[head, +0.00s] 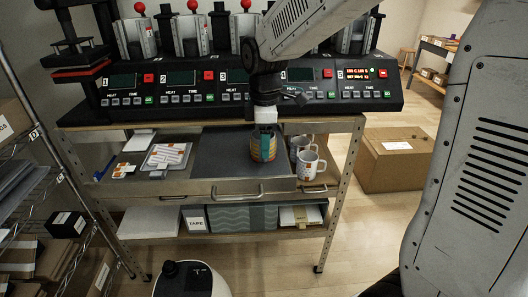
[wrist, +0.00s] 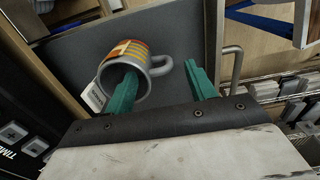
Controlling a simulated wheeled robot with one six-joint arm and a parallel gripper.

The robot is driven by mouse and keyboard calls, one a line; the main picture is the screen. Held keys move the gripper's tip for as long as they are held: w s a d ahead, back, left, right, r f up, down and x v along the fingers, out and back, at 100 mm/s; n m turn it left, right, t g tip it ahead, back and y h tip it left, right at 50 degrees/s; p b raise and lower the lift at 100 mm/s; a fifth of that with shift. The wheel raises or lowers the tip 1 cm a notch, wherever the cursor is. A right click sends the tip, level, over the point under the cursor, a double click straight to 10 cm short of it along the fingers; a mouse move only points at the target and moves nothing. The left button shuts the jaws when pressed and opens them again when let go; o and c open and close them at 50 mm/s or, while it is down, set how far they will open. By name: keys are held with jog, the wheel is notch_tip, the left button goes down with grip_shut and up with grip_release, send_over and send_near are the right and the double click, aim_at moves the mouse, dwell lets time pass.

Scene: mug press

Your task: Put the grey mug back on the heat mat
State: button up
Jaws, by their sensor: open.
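The grey mug (head: 256,150), with a grey handle and inside and an orange, yellow and grey patterned wall, appears upright on the dark grey heat mat (head: 215,160), near its right side. The wrist view shows the mug (wrist: 137,50) with its mouth toward me and the mat (wrist: 75,58) around it. My gripper (wrist: 160,75) is open around the handle side. One teal finger overlaps the mug's mouth; the other is beyond the handle. Whether the first finger is inside the mug or touching it, I cannot tell. In the head view, my gripper (head: 266,138) hides part of the mug.
White patterned mugs (head: 311,167) stand right of the mat. Cards and a tray of sticks (head: 166,156) lie to its left. A row of mug presses (head: 240,88) stands behind. A drawer handle (head: 238,190) is in front, and a cardboard box (head: 400,165) is on the floor.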

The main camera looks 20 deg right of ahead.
notch_tip(320, 180, up, 8)
jog(key=shift+f, duration=0.2)
jog(key=s+d+f+m, duration=0.1)
jog(key=s+d+m, duration=0.1)
jog(key=s+m, duration=0.5)
jog(key=s+d+f+m+t, duration=0.1)
jog(key=s+m, duration=0.6)
jog(key=s, duration=1.2)
jog(key=shift+d, duration=0.8)
